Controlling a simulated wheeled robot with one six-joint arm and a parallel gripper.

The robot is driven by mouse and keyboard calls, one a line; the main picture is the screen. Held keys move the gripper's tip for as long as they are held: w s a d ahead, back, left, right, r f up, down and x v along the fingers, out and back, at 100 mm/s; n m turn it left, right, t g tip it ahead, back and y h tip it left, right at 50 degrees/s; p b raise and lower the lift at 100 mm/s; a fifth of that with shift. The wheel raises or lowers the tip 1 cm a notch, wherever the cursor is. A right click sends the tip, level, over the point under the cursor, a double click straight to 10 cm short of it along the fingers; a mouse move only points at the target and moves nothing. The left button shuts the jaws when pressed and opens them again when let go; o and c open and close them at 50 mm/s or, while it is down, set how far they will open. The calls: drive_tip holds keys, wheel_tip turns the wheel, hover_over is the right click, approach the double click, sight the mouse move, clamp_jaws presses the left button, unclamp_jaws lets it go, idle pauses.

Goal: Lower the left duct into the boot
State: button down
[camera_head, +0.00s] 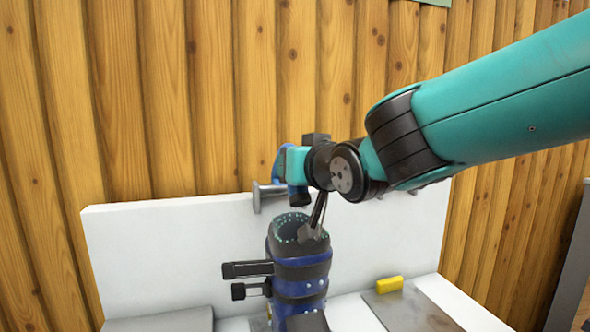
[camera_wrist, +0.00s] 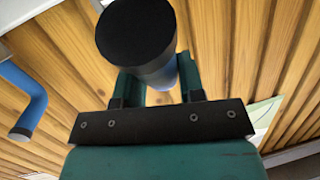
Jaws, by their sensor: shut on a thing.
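My gripper (camera_head: 297,166) is at the end of the teal arm, above the boot (camera_head: 302,285). In the wrist view its two fingers (camera_wrist: 158,90) are shut around a duct (camera_wrist: 160,72) with a broad black end. In the head view a short blue and black part of the duct (camera_head: 299,197) shows below the gripper, pointing down. The boot is a dark upright sleeve with blue bands, open at the top with a speckled rim. The duct's lower end is just above the boot's opening, apparently apart from it. The gripper hides most of the duct.
A bent blue pipe (camera_wrist: 32,95) with a dark end shows in the wrist view. Dark clamp arms (camera_head: 246,269) stick out left of the boot. A grey lever-like piece (camera_head: 312,228) stands at its right rim. A white panel (camera_head: 160,255) is behind; a yellow block (camera_head: 389,285) lies right.

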drive_tip(key=c, duration=0.7)
unclamp_jaws()
drive_tip(key=shift+c, duration=0.2)
drive_tip(key=p+v, duration=0.3)
drive_tip(key=v, duration=1.4)
drive_tip(key=shift+s+d+p, duration=0.15)
drive_tip(key=shift+p, duration=0.25)
drive_tip(key=shift+c, duration=0.4)
